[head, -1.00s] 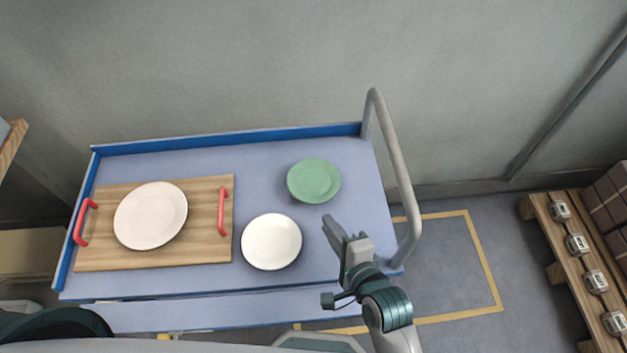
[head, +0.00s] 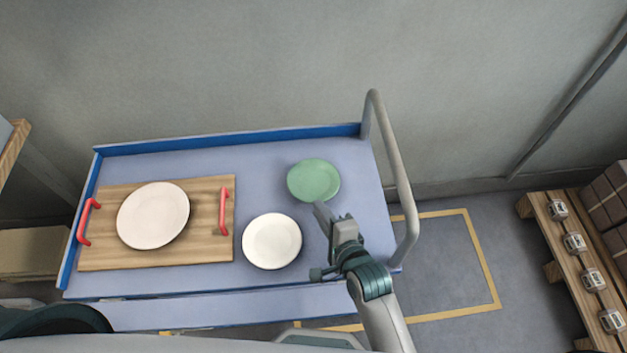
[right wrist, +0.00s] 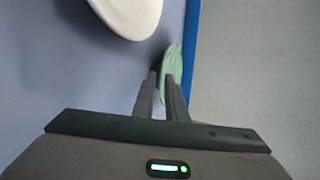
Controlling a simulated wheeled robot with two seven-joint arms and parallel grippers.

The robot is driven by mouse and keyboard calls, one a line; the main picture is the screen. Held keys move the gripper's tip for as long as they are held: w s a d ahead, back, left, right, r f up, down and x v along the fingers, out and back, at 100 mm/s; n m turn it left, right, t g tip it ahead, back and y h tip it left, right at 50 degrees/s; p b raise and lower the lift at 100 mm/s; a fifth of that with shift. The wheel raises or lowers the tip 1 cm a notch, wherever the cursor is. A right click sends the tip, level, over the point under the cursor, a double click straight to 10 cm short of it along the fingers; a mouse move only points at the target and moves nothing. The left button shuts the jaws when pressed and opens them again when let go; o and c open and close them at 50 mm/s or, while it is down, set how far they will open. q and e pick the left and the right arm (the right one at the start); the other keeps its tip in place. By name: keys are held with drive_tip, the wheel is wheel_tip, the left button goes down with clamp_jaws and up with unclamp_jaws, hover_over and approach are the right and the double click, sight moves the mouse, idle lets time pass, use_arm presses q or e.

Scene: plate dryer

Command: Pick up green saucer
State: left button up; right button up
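The green saucer (head: 314,180) lies on the right part of the blue cart top (head: 262,165). My right gripper (head: 321,209) is at the saucer's near edge in the head view, its fingertips very close to the rim. My left gripper is out of view.
A white saucer (head: 272,241) lies just left of my right gripper. A white plate (head: 153,215) sits on a wooden board (head: 205,250) with red handles. A grey rail (head: 401,175) stands at the cart's right end. A wall is behind.

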drive_tip(key=shift+p+x, duration=0.3)
drive_tip(key=shift+x, duration=1.45)
drive_tip(key=shift+d, duration=0.1)
clamp_jaws()
drive_tip(key=shift+r, duration=0.15)
wheel_tip(320, 180, up, 10)
drive_tip(key=b, duration=0.1)
